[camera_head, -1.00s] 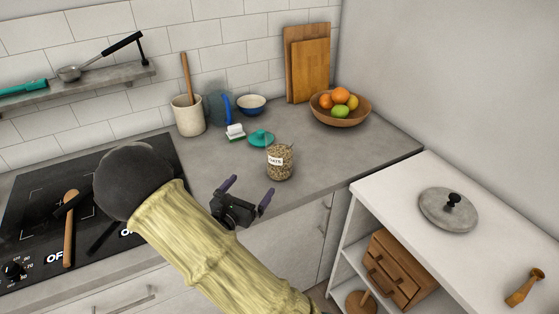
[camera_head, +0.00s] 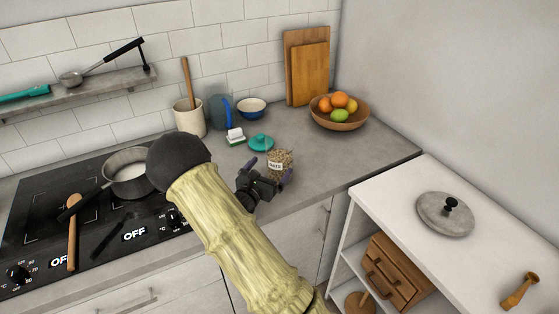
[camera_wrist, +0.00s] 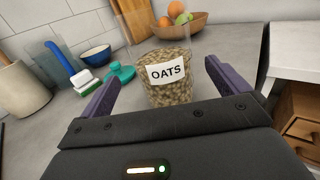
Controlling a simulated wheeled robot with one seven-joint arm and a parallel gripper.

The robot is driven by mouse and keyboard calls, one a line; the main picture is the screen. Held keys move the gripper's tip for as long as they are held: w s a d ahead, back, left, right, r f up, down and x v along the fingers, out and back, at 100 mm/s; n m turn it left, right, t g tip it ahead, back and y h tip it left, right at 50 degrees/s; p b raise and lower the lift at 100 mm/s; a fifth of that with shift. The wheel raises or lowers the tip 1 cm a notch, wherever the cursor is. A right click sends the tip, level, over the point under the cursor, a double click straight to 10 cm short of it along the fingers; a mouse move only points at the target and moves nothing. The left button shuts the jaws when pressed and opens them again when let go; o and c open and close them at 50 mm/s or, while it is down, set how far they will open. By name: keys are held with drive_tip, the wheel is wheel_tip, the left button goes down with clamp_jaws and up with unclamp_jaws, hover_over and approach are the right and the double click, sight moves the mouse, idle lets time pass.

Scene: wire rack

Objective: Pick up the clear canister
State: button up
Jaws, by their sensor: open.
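The clear canister (camera_head: 281,160) stands upright on the grey counter, filled with oats. Its white label reading OATS faces me in the wrist view (camera_wrist: 169,76). My gripper (camera_head: 268,172) is open, in front of the canister. In the wrist view its two purple fingers (camera_wrist: 166,92) lie to the left and right of the canister, with a gap on each side. I cannot tell how far the canister sits between them. The gripper hides the canister's lower part in the head view.
A fruit bowl (camera_head: 339,118) is back right. A pot (camera_head: 128,176) sits on the stove.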

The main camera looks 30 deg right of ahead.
sight(278, 158)
drive_tip(key=shift+w+d, duration=0.25)
drive_tip(key=shift+d, duration=0.1)
drive_tip(key=p+x, duration=0.1)
drive_tip(key=x, duration=0.4)
drive_tip(key=shift+d+p, duration=0.15)
drive_tip(key=shift+p, duration=0.25)
drive_tip(key=shift+c, duration=0.2)
drive_tip(key=c, duration=1.2)
drive_tip(key=shift+r, duration=0.15)
drive_tip(key=shift+r+b, duration=0.65)
drive_tip(key=shift+r, duration=4.15)
